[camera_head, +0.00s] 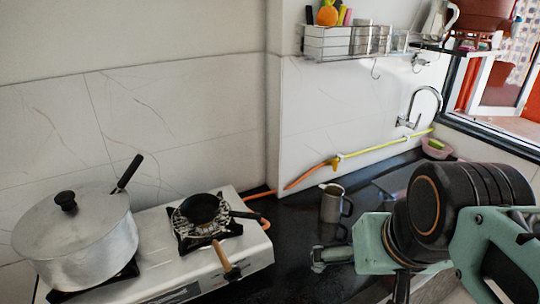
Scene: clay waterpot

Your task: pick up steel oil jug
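A steel jug (332,203) with a side handle stands upright on the black counter, to the right of the stove. It looks like the steel oil jug. My gripper (322,258) is in front of it and lower in the picture, at the end of my teal and black arm. The gripper appears apart from the jug. It is seen small and partly hidden by my arm, so its finger opening is unclear.
A white stove (190,270) holds a large lidded pot (85,240) and a small black pan (200,209) with its handle sticking out. A wire shelf (365,52) hangs above. A faucet (411,120) and a pink bowl (437,148) are behind my arm. A yellow-orange hose (375,148) runs along the wall.

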